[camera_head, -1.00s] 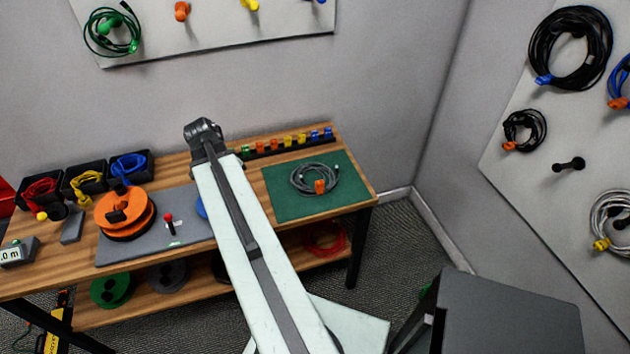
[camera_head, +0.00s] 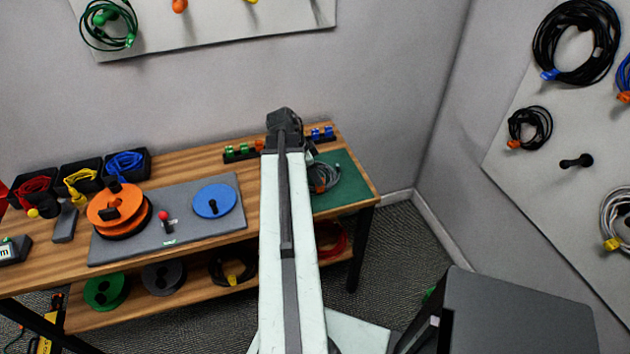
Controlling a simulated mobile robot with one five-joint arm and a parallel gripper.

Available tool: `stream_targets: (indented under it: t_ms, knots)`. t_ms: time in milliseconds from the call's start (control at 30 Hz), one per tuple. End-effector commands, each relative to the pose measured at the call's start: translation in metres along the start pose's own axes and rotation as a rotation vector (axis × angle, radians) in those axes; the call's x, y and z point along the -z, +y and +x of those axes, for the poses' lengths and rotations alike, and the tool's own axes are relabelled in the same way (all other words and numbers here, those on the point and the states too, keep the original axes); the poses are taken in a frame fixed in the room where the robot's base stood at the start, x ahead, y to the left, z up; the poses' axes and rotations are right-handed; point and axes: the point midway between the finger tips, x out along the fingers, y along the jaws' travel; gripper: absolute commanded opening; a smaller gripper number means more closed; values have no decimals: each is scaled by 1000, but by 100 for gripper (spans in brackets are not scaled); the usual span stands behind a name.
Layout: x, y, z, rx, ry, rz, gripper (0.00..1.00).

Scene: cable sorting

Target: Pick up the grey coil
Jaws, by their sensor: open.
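The grey coil (camera_head: 326,178) lies on a green mat (camera_head: 348,190) at the right end of the wooden workbench. My arm covers its left part, and the orange clip on it is now hidden. My arm reaches over the bench from below, and its dark end, my gripper (camera_head: 285,122), is near the back edge of the bench, above and to the left of the coil in the picture. The fingers cannot be made out from here. Nothing is seen held in it.
A rack of coloured clips (camera_head: 240,152) runs along the bench's back edge, partly behind my arm. An orange reel (camera_head: 115,205) and a blue disc (camera_head: 214,201) sit on a grey mat (camera_head: 190,232). A dark cabinet (camera_head: 520,305) stands at the lower right.

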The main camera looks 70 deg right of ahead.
Motion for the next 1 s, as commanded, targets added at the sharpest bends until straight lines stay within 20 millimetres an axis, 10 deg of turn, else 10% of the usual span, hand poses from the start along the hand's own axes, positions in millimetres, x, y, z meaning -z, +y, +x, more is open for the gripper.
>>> stream_targets:
  t_ms: [200, 433, 600, 1000]
  knots:
    - [2, 1, 41, -1, 0, 1, 42]
    - [4, 1, 38, -1, 0, 0, 39]
    - [4, 1, 38, -1, 0, 0, 0]
    - [7, 1, 31, -1, 0, 1, 0]
